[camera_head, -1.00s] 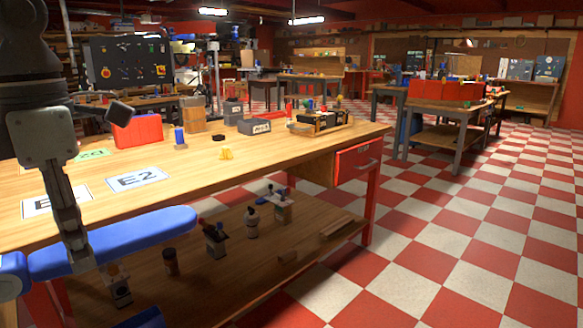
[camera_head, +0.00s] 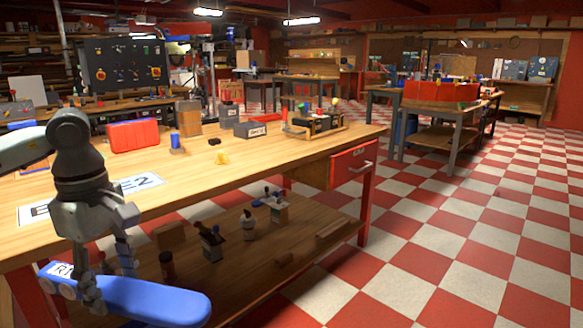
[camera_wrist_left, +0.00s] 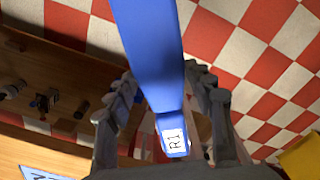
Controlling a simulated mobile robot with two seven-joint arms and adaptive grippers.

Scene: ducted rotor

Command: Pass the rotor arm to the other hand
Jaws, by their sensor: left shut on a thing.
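The blue rotor arm (camera_head: 155,302) is a long rounded bar with a white "R1" label at its left end. It hangs in the air in front of the workbench, at the lower left of the head view. My left gripper (camera_head: 92,290) is shut on it near the labelled end, reaching down from above. In the left wrist view the rotor arm (camera_wrist_left: 150,45) lies between the fingers of the left gripper (camera_wrist_left: 163,85), its label near the palm and its long part pointing away. My right gripper is not in view.
The wooden workbench (camera_head: 270,150) carries a red box (camera_head: 133,136), a yellow piece (camera_head: 222,158), a tray of parts (camera_head: 318,124) and white label cards (camera_head: 140,183). Its lower shelf (camera_head: 215,270) holds several small items. The checkered floor (camera_head: 430,260) to the right is clear.

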